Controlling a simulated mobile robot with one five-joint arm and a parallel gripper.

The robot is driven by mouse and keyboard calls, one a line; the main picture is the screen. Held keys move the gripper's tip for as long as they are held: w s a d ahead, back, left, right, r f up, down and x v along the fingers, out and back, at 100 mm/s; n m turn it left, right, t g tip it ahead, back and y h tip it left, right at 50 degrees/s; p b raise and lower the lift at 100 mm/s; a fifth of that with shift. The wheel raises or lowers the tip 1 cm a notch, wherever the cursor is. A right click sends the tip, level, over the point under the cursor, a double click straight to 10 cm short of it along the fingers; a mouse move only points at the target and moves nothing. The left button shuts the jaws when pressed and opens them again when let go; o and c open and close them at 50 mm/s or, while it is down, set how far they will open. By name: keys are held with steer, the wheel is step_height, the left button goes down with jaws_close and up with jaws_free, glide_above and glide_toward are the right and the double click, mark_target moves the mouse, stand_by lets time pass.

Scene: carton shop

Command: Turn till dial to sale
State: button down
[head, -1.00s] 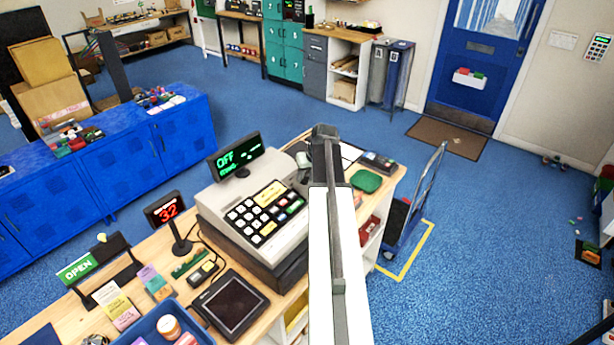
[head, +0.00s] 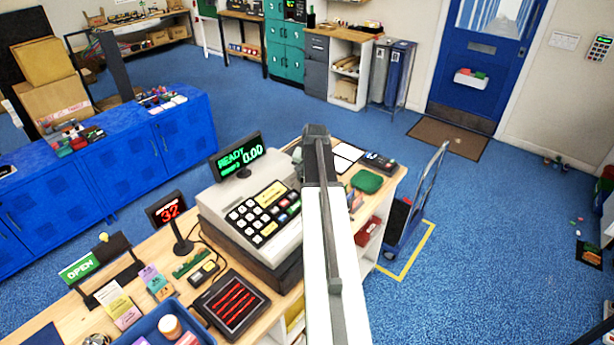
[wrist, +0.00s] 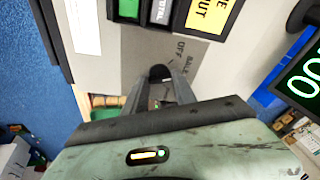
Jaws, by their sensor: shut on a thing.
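The till (head: 222,205) stands on the wooden counter, with a keypad and a raised display (head: 238,158) that reads READY and 0.00 in green. My arm reaches over its right side and hides the dial in the head view. In the wrist view, my gripper (wrist: 161,84) is shut on the small dark till dial (wrist: 160,71) on the grey panel. The printed words OFF and SALE sit close beside the dial. The fingers cover most of the dial, so I cannot make out its pointer.
A red 32 sign (head: 168,211), a card terminal (head: 232,303) with red lines on its screen and a blue tray (head: 150,335) are on the counter. A green dish (head: 367,181) lies right of my arm. A hand trolley (head: 415,205) stands on the floor beyond the counter.

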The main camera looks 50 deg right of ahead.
steer(key=shift+m, duration=0.4)
steer(key=c, duration=1)
jaws_free()
steer(key=p+v, duration=0.7)
steer(key=shift+r, duration=0.4)
steer(key=shift+a, duration=0.1)
steer(key=shift+s+f, duration=0.1)
